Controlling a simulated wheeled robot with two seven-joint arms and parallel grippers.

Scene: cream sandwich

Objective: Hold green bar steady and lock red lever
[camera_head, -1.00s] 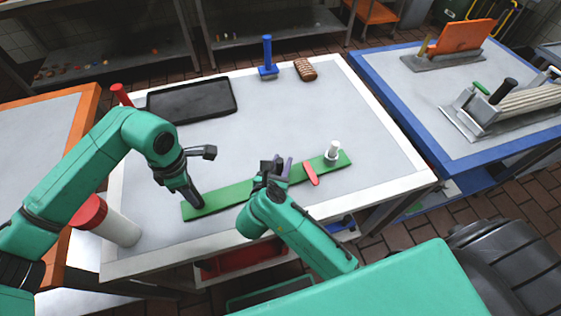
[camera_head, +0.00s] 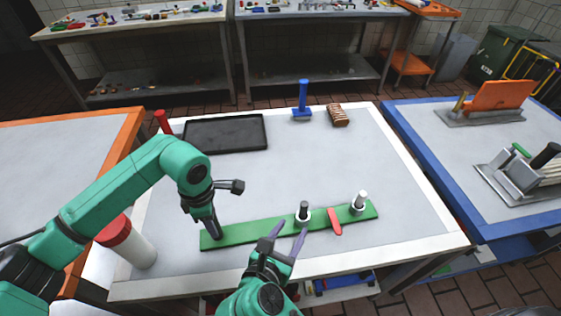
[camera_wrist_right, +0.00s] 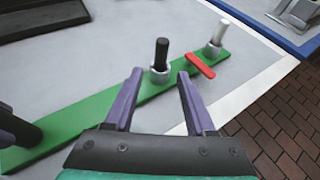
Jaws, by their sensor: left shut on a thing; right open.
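The green bar (camera_head: 262,231) lies on the white-edged table, with a black-topped post (camera_head: 304,212) and a white-topped post (camera_head: 360,202) standing on it. The red lever (camera_head: 334,222) lies across the bar between the two posts; it also shows in the right wrist view (camera_wrist_right: 201,66). My left gripper (camera_head: 214,234) is shut on the bar's left end. My right gripper (camera_head: 286,239) is open and empty at the front side of the bar. In the right wrist view its purple fingers (camera_wrist_right: 157,92) are spread, with the black-topped post (camera_wrist_right: 161,58) beyond them.
A black tray (camera_head: 225,134), a blue-handled tool (camera_head: 302,102) and a brown ridged piece (camera_head: 338,115) are at the back of the table. A red-capped white cylinder (camera_head: 128,243) stands at the left. The middle of the table is clear. A blue-edged table (camera_head: 440,150) stands to the right.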

